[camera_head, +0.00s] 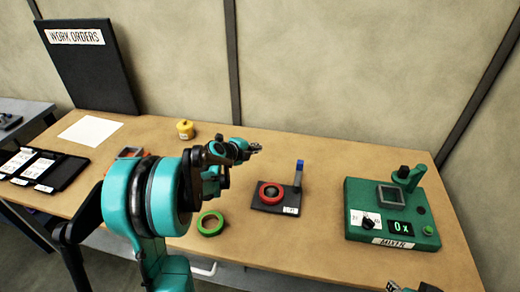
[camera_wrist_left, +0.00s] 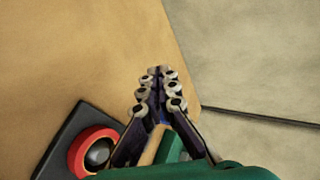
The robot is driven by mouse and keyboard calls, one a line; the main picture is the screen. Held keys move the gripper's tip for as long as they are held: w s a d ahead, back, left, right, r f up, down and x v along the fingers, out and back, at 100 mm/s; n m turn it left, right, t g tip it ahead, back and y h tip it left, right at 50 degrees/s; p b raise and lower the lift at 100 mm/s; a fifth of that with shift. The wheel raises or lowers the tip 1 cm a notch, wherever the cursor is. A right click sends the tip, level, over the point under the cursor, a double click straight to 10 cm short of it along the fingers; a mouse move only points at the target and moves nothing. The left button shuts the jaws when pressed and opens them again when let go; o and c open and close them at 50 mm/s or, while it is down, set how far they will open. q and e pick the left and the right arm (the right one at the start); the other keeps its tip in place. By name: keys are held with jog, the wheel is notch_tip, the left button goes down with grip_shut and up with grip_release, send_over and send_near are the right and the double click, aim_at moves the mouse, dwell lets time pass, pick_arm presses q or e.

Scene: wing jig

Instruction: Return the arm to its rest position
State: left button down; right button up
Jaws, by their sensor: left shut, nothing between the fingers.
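My left gripper (camera_head: 256,148) is at the end of my teal and black arm, which reaches in from the left over the table.
A dark stand (camera_head: 263,206) holds a red ring (camera_head: 262,194) and a blue-topped post (camera_head: 299,172). A green ring (camera_head: 210,231) lies left of it. A work orders board (camera_head: 95,75) stands at back left.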

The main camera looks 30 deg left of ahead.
pick_arm(q)
jog(key=shift+d, duration=0.1)
dwell(0.3)
jog(key=s+d+r+n+g, duration=0.25)
jog(key=s+d+n, duration=0.35)
jog(key=d, duration=0.4)
jog(key=s+d+f+n+g+y, duration=0.1)
jog(key=s+d+n, duration=0.3)
jog(key=s+n, duration=0.3)
jog(key=s+d+n+g, duration=0.1)
jog(key=s+d+n, duration=0.3)
jog(key=s, duration=1.3)
jog(key=n, duration=0.2)
jog(key=shift+d+f+n+y, duration=0.2)
jog(key=shift+f+n+y, duration=0.2)
